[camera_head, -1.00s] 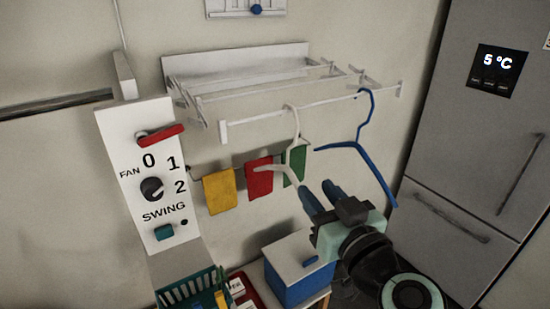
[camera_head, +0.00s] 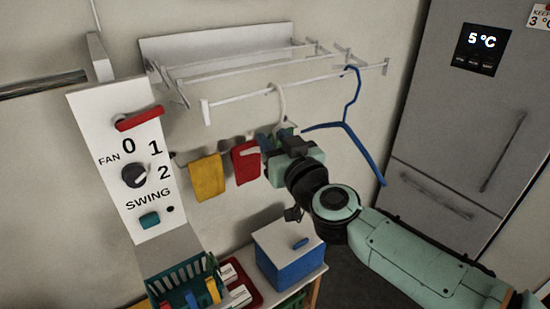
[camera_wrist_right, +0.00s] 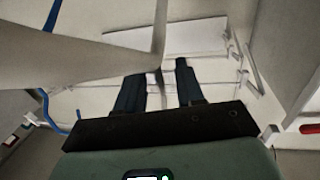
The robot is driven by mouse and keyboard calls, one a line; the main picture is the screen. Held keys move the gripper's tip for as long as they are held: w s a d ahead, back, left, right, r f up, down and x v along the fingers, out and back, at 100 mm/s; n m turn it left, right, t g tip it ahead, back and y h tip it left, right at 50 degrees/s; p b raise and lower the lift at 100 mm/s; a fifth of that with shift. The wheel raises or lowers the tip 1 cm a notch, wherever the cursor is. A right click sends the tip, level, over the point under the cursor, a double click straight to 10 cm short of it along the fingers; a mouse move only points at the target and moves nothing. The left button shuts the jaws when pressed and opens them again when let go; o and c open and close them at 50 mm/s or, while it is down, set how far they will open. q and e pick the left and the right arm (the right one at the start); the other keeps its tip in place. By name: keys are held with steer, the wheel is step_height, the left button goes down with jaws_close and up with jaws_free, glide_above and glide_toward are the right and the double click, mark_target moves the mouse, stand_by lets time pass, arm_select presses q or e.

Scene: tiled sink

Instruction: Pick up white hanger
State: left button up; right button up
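The white hanger (camera_head: 282,98) hangs by its hook from the front rail of the wall rack. In the head view my right gripper (camera_head: 272,138) is at the hanger's neck and hides much of its body. In the right wrist view the hanger (camera_wrist_right: 50,62) shows large and close, with its thin stem running upward. The two dark fingers of the right gripper (camera_wrist_right: 160,88) are apart, and the stem appears in the gap between them; I cannot tell whether either touches it. My left gripper is not in view.
A blue hanger (camera_head: 345,124) hangs to the right on the same white rack (camera_head: 225,47). Yellow (camera_head: 207,177) and red (camera_head: 245,162) cloths hang behind. A fan switch panel (camera_head: 125,160) stands left, a fridge (camera_head: 450,130) right. A blue box (camera_head: 288,255) and green basket (camera_head: 185,280) are below.

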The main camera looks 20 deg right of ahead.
steer(key=shift+w+a, duration=0.2)
steer(key=shift+w, duration=1.05)
jaws_close()
steer(key=shift+s, duration=0.1)
